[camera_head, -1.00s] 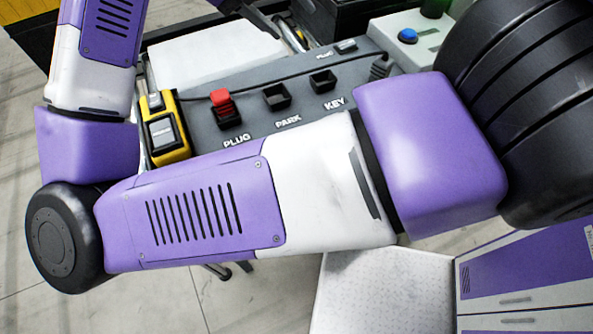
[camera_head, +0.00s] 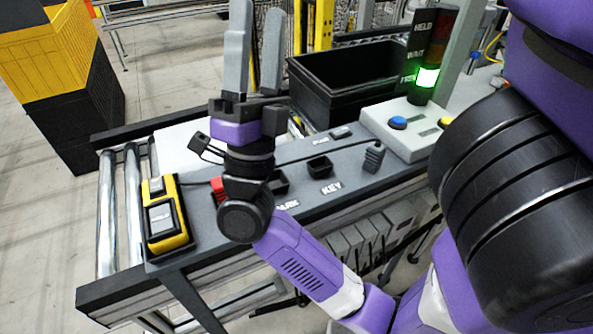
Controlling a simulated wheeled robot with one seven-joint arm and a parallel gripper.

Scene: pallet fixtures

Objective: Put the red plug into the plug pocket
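The red plug (camera_head: 218,189) shows only as a small red patch left of my wrist, on the grey panel. My arm covers the rest of it. My gripper (camera_head: 256,14) points upward above the panel. Its two grey fingers stand apart with nothing between them.
The PARK pocket (camera_head: 281,182) is partly covered; the KEY pocket (camera_head: 320,166) is clear. A yellow device (camera_head: 166,217) lies at the panel's left. A black bin (camera_head: 345,92), button box (camera_head: 408,132) and green-lit stack light (camera_head: 427,77) stand behind and right.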

